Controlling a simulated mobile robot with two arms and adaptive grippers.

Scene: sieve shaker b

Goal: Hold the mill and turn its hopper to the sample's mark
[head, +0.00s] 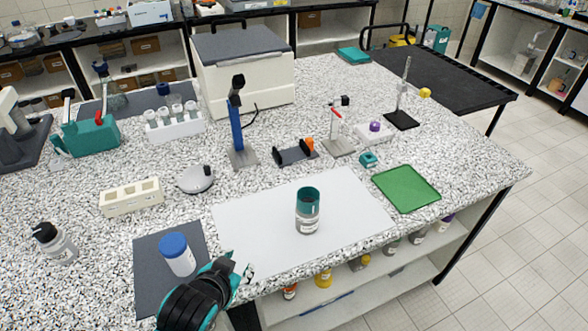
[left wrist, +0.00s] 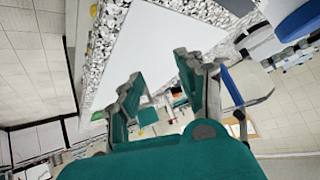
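A small jar-like thing with a teal upper part and a clear, labelled lower part, probably the mill (head: 307,211), stands upright on a white mat (head: 258,224). Any marks on it are too small to read. A white jar with a blue lid (head: 177,254) stands on a dark grey mat (head: 150,280) at the front left; its lid also shows in the left wrist view (left wrist: 300,20). My left gripper (head: 246,268) is open and empty at the table's front edge, right of the blue-lidded jar and apart from the mill. My right gripper is not in view.
A green tray (head: 406,188) lies right of the white mat. Behind stand a blue-posted stand (head: 237,130), a grey cradle (head: 294,155), a round grey device (head: 195,179) and a cream block (head: 131,197). A dark-capped bottle (head: 56,243) stands far left. The white mat is otherwise clear.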

